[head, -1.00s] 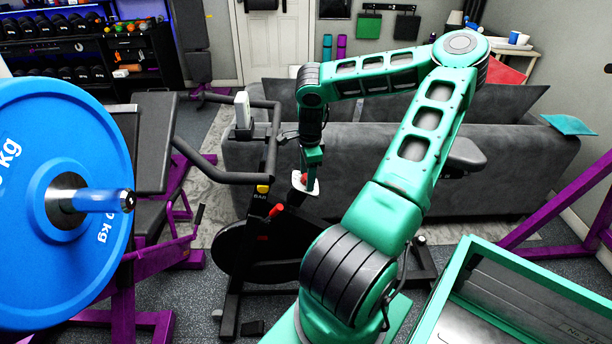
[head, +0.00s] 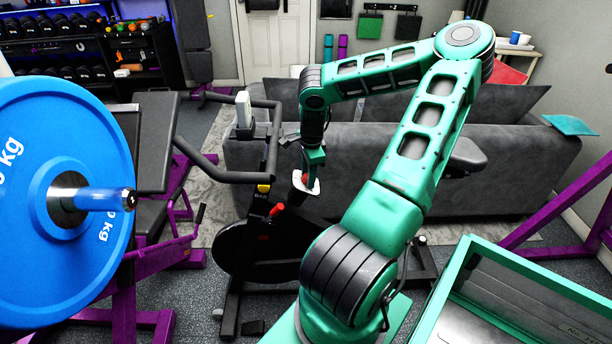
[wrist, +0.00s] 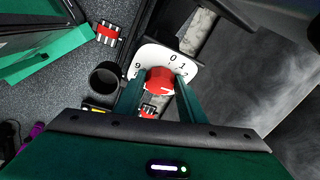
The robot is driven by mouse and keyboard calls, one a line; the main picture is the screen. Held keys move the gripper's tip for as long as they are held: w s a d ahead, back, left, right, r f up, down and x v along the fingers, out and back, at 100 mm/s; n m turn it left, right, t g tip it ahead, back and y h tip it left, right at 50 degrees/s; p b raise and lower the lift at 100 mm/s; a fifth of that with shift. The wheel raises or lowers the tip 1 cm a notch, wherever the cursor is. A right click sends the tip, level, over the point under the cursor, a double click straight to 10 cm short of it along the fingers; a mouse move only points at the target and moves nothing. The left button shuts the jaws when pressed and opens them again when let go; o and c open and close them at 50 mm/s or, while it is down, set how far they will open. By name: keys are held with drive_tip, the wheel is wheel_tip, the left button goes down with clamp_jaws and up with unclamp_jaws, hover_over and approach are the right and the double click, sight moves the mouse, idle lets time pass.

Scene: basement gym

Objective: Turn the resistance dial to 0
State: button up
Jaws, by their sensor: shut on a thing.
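The resistance dial is a red knob (wrist: 160,80) on a white plate (wrist: 150,54) marked with numbers. In the wrist view 9 shows at the left, 0 near the top, then 1 and 2 to the right. A pale mark shows on the knob's lower right, but I cannot read which number it points to. My gripper (wrist: 158,88) is shut on the knob, one green finger on each side. The lower part of the plate is hidden. In the head view, my gripper (head: 312,172) reaches down to the dial plate (head: 314,187) on the exercise bike (head: 265,235).
The bike's handlebar (head: 232,178) is left of my gripper. A grey sofa (head: 370,155) stands behind. A blue weight plate (head: 50,260) is at the left, and a green-edged box (head: 455,275) at the lower right.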

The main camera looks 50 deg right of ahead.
drive_tip(key=shift+d+r+n, duration=0.1)
drive_tip(key=shift+d+n, duration=0.05)
drive_tip(key=shift+n, duration=0.15)
drive_tip(key=shift+n+t, duration=0.4)
drive_tip(key=shift+n, duration=0.2)
drive_tip(key=shift+s+a+f+n+h, duration=0.15)
drive_tip(key=shift+a+f+n+h, duration=0.15)
drive_tip(key=shift+n, duration=0.2)
drive_tip(key=shift+n+t, duration=0.3)
drive_tip(key=shift+w+a+r+n+t, duration=0.1)
drive_tip(key=shift+w+r+n+t, duration=0.1)
drive_tip(key=shift+n+t, duration=0.35)
drive_tip(key=o, duration=1)
drive_tip(key=shift+o, duration=0.2)
drive_tip(key=shift+s, duration=0.2)
drive_tip(key=shift+f, duration=0.1)
